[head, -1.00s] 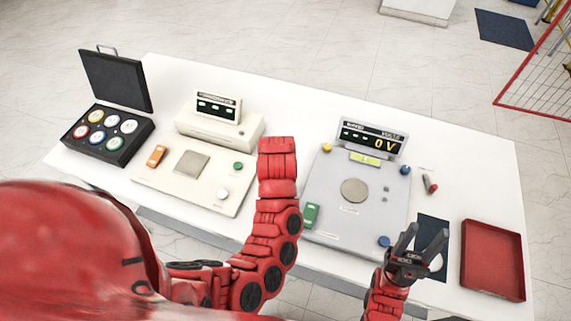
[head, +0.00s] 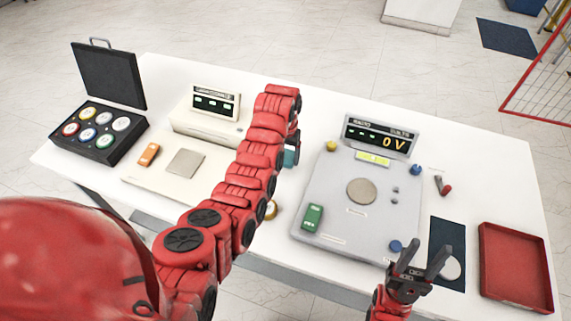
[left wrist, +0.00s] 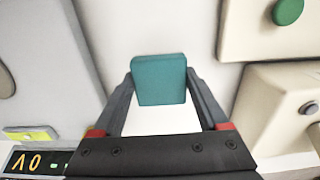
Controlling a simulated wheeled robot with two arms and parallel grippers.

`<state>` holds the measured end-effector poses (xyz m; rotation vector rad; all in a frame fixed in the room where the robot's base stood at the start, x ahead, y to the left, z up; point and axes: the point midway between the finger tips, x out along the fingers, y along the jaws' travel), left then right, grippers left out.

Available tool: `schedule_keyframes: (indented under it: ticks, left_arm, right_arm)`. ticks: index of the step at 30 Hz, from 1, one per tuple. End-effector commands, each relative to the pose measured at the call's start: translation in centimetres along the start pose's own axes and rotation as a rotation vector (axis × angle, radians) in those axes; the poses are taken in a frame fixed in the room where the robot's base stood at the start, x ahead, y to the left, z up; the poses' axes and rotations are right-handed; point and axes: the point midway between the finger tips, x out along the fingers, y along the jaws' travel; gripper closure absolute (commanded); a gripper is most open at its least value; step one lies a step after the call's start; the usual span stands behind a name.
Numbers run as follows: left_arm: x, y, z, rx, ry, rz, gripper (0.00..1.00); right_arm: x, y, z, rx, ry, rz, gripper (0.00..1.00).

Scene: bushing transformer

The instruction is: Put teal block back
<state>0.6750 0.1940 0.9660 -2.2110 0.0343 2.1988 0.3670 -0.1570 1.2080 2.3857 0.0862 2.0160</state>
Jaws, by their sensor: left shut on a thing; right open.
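The teal block (left wrist: 159,80) is between the fingers of my left gripper (left wrist: 160,92) in the left wrist view, with a white part below it. My left gripper is shut on it. In the head view a little of the teal block (head: 290,157) shows beside my left arm, over the gap between the cream device (head: 150,178) and the grey device (head: 325,200). My left fingers are mostly hidden there. My right gripper (head: 426,254) is open and empty at the front right, near the dark mat (head: 447,236).
An open black case (head: 75,150) with several coloured discs stands at the left. A red tray (head: 514,268) is at the right. The grey device bears a green block (head: 312,217) and a display reading 0 V (head: 380,137). A gold-rimmed round thing (head: 271,210) is partly hidden by my left arm.

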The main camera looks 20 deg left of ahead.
Motion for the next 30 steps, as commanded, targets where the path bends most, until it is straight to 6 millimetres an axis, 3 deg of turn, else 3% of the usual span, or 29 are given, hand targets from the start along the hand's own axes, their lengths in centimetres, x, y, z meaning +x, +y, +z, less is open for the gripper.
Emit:
schedule_keyframes:
  ticks: [3, 6, 19, 20, 21, 24, 30]
  left_arm:
    - [1.0, 0.1, 0.3, 0.001, -0.009, 0.002, 0.75]
    - [2.2, 0.0, 0.3, 0.001, -0.009, 0.001, 0.75]
    - [3.5, 0.1, 0.2, 0.0, -0.003, 0.001, 0.75]
    - [3.5, 0.1, 0.2, 0.001, -0.003, 0.001, 0.22]
    - [3.4, 0.1, 0.2, 0.0, -0.003, 0.001, 0.14]
    - [3.4, 0.1, 0.2, 0.001, -0.003, 0.001, 0.0]
    - [3.4, 0.1, 0.2, 0.001, -0.003, 0.001, 0.0]
  right_arm:
    - [2.0, 0.1, -0.3, 0.0, 0.001, 0.0, 0.5]
    - [2.5, 0.1, -0.4, 0.0, 0.001, 0.0, 0.5]
    - [2.1, 0.1, -0.4, 0.0, 0.001, 0.0, 0.5]
    - [2.1, 0.1, -0.4, 0.0, 0.001, 0.0, 0.5]
    - [2.2, 0.1, -0.4, 0.0, 0.001, 0.0, 0.5]
    - [2.2, 0.1, -0.4, 0.0, 0.001, 0.0, 0.5]
    - [2.3, 0.1, -0.4, 0.0, 0.001, 0.0, 0.5]
